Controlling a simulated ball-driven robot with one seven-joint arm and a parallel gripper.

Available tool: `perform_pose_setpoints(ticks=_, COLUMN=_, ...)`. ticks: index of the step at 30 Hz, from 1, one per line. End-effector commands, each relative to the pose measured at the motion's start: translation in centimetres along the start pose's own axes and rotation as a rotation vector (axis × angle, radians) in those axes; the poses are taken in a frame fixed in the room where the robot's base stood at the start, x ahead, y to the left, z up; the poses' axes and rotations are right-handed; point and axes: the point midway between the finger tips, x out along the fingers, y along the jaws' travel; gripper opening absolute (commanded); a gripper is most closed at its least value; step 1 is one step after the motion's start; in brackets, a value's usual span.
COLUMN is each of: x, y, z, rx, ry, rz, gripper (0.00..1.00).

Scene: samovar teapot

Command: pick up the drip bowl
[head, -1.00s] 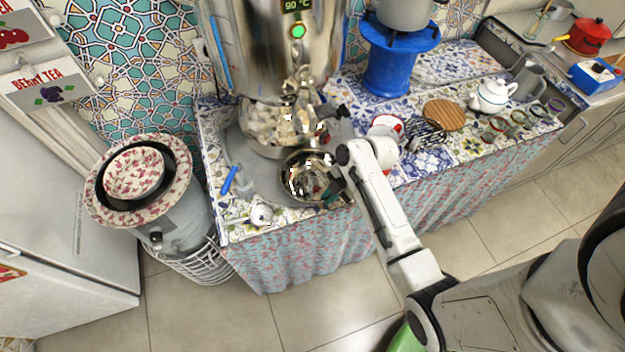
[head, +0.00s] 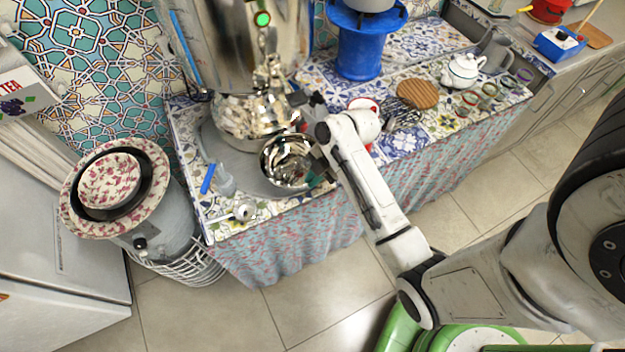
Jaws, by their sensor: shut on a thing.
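The drip bowl (head: 287,160) is a shiny metal bowl under the samovar's tap, at the front of the tiled counter. My gripper (head: 318,172) reaches in from the right and is shut on the bowl's right rim. The fingertips are small and partly hidden by my wrist. The bowl looks slightly tilted; I cannot tell whether it is clear of the tray (head: 243,172) below it. The samovar (head: 235,50) is a large metal urn with a lit green button, standing behind the bowl.
A white teapot (head: 463,71), a round wooden board (head: 417,93) and a blue stand (head: 358,45) are on the counter to the right. A blue-handled item (head: 208,179) and a small metal strainer-like item (head: 244,211) lie left. Patterned bowls (head: 110,182) are stacked further left. The floor in front is open.

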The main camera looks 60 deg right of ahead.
Motion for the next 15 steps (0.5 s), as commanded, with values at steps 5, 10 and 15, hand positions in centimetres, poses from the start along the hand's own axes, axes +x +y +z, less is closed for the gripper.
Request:
perform_pose_setpoints(ticks=5, x=-2.0, y=-1.0, z=-0.5, rx=-0.001, ry=-0.002, rz=0.002, gripper=0.00)
perform_pose_setpoints(ticks=10, x=-4.0, y=-1.9, z=-1.0, rx=0.000, ry=-0.002, rz=0.004, gripper=0.00)
perform_pose_setpoints(ticks=15, x=-5.9, y=-2.8, z=-1.5, rx=-0.001, ry=-0.001, rz=0.004, gripper=0.00)
